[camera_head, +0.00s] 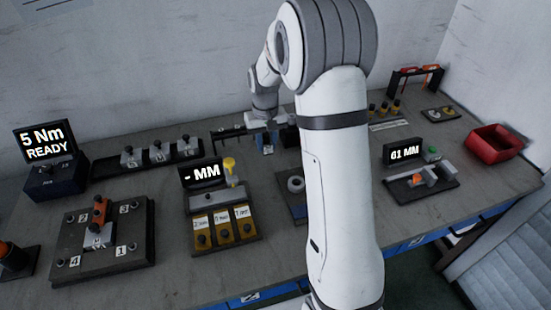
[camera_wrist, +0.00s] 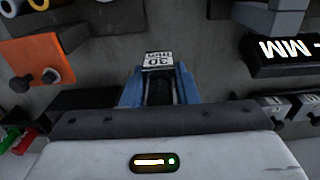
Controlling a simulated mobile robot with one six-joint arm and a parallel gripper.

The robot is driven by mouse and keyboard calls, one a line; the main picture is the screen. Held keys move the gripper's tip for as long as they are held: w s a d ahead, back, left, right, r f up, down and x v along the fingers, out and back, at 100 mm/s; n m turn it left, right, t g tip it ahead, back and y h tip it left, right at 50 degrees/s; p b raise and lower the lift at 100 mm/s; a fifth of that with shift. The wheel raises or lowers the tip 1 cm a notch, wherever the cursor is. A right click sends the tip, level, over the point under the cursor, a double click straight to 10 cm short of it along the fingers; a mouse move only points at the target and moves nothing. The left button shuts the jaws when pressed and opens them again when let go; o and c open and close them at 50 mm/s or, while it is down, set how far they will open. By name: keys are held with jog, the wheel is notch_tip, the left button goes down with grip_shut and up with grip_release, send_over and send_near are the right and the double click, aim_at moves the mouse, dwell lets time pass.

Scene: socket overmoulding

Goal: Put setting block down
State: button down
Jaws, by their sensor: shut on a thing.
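My gripper (camera_wrist: 158,84) shows in the wrist view with its two blue fingers on either side of a setting block (camera_wrist: 157,61). The block is dark with a white label that reads 30, upside down in this view. The fingers are shut on it. In the head view my gripper (camera_head: 266,145) is small, at the back middle of the bench, partly behind my arm. Whether the block touches the bench cannot be told.
A gauge with a "- MM" display (camera_head: 201,172) stands left of my gripper. A dark rail (camera_head: 232,135) lies close beside it. A "61 MM" display (camera_head: 403,154) and a red bin (camera_head: 495,145) are at the right. A clamp plate (camera_head: 75,250) is front left.

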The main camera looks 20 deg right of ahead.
send_over(267, 172)
notch_tip(267, 172, down, 5)
jog(key=shift+w+f, duration=0.1)
jog(key=shift+w, duration=0.05)
jog(key=shift+f+p, duration=0.4)
jog(key=shift+f, duration=1.5)
jog(key=shift+f, duration=0.2)
jog(key=c, duration=1.1)
grip_release()
jog(key=shift+r, duration=0.1)
